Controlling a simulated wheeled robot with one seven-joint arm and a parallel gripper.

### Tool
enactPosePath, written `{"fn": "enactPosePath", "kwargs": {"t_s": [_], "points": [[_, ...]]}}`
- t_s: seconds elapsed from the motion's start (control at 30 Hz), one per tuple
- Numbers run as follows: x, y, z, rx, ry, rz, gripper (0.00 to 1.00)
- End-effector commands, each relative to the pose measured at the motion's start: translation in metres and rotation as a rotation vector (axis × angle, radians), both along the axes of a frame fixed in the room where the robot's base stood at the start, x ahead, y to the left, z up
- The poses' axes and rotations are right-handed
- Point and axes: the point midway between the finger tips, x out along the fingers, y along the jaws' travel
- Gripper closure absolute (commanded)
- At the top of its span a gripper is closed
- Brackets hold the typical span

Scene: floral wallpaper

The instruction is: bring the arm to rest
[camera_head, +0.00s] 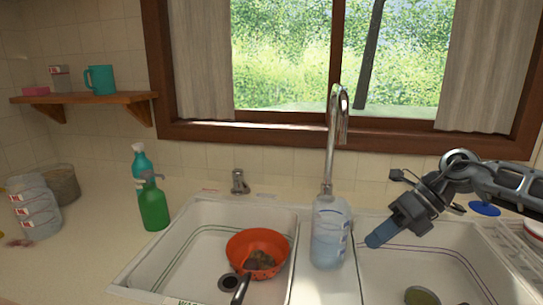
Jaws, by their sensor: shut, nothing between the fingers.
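My gripper (378,238) reaches in from the right on my grey arm. Its blue-grey fingers are shut with nothing between them. They point down and left, above the right basin of the double sink (375,265). A clear bottle (328,235) with bluish liquid stands upright just left of the fingertips, on the divider near the tap. From this view I cannot tell the exact gap between fingertips and bottle.
An orange bowl (243,244) with brown contents sits in the left basin. A tall tap (330,150) rises behind the divider. Green (153,205) and teal (140,162) bottles stand left of the sink. A wooden shelf (110,98) and window (290,60) are behind.

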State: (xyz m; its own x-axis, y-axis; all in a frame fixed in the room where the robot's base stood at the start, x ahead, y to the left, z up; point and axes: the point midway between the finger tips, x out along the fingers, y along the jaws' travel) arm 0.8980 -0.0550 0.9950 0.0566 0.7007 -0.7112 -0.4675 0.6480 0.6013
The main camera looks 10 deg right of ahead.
Motion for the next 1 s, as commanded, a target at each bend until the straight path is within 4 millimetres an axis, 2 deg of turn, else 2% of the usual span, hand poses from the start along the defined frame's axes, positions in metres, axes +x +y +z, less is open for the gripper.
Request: {"fn": "enactPosePath", "kwargs": {"t_s": [0.03,0.1,0.2,0.3,0.43,0.6,0.7,0.83,1.0], "points": [[-0.004,0.039,0.0,0.095,0.0,0.019,1.0],[-0.01,0.085,0.007,0.226,-0.002,0.034,1.0],[-0.022,0.144,0.023,0.41,0.006,0.046,1.0],[-0.035,0.192,0.043,0.59,0.024,0.048,1.0],[-0.056,0.24,0.072,0.818,0.064,0.037,1.0],[-0.081,0.278,0.109,1.102,0.138,-0.004,1.0],[-0.095,0.288,0.127,1.259,0.193,-0.043,1.0],[-0.111,0.292,0.142,1.451,0.275,-0.107,1.0],[-0.13,0.283,0.149,1.676,0.397,-0.219,1.0]]}}
